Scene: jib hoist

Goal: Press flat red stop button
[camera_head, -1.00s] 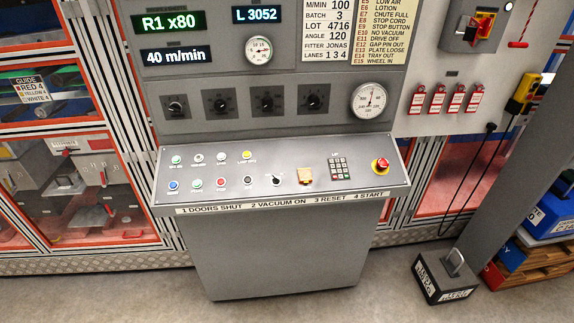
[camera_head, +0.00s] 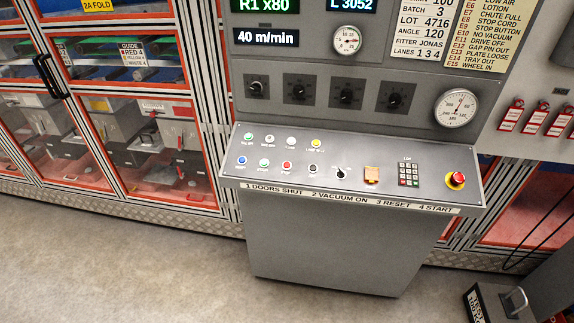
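The control console (camera_head: 350,207) has a sloped panel with two rows of small buttons at its left. A flat red button (camera_head: 286,166) sits in the lower row, between a pale green-white button (camera_head: 264,163) and a black one (camera_head: 313,169). Its label is too small to read. A separate red mushroom button (camera_head: 456,179) on a yellow base stands at the panel's right end. My gripper is not in view.
The panel also holds a selector switch (camera_head: 341,173), an orange cover (camera_head: 371,175) and a keypad (camera_head: 409,174). A block with a metal handle (camera_head: 515,301) stands on the floor at lower right. Floor in front is clear.

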